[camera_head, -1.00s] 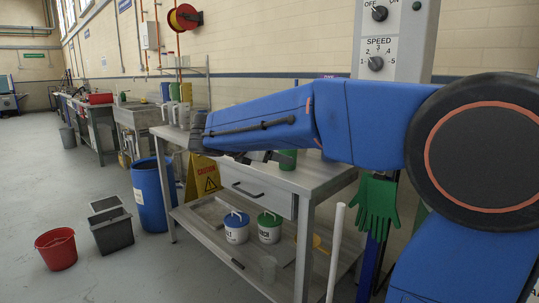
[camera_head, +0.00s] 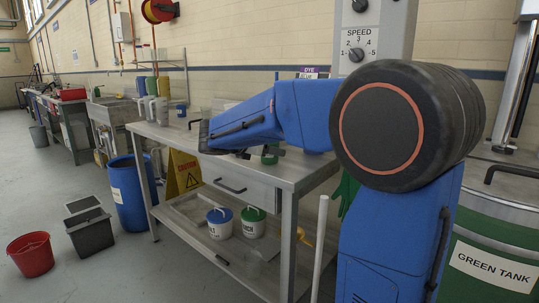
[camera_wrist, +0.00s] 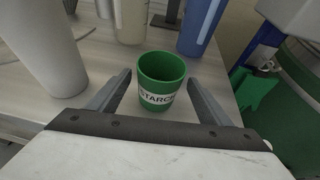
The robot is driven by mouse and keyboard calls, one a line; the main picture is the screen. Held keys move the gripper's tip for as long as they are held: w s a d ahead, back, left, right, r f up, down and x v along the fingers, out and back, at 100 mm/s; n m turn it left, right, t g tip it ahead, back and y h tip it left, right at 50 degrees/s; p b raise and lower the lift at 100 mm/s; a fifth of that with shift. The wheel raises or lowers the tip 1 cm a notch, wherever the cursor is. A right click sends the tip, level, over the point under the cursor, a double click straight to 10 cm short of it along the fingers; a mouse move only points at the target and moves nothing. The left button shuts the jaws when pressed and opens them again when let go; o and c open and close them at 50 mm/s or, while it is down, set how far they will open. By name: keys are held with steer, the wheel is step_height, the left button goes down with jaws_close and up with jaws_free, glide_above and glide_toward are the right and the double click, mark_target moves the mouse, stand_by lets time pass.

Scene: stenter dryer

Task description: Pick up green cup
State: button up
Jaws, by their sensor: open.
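The green cup (camera_wrist: 161,82) with a white "STARCH" label stands upright on the metal table, in the middle of the wrist view. In the head view a small part of the green cup (camera_head: 270,156) shows below my blue arm. My gripper (camera_wrist: 160,88) is open, with one finger on each side of the cup. Gaps show between the fingers and the cup, and nothing is held. In the head view my gripper is largely hidden behind my arm.
A pale cylinder (camera_wrist: 45,45) stands left of the cup, and a blue container (camera_wrist: 200,24) and a beige one (camera_wrist: 130,20) stand behind it. The metal table (camera_head: 290,172) has a drawer and lower shelf. The green tank (camera_head: 490,255) is at right.

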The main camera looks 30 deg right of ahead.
steer(key=shift+x, duration=3)
steer(key=shift+a, duration=0.1)
steer(key=c, duration=1.1)
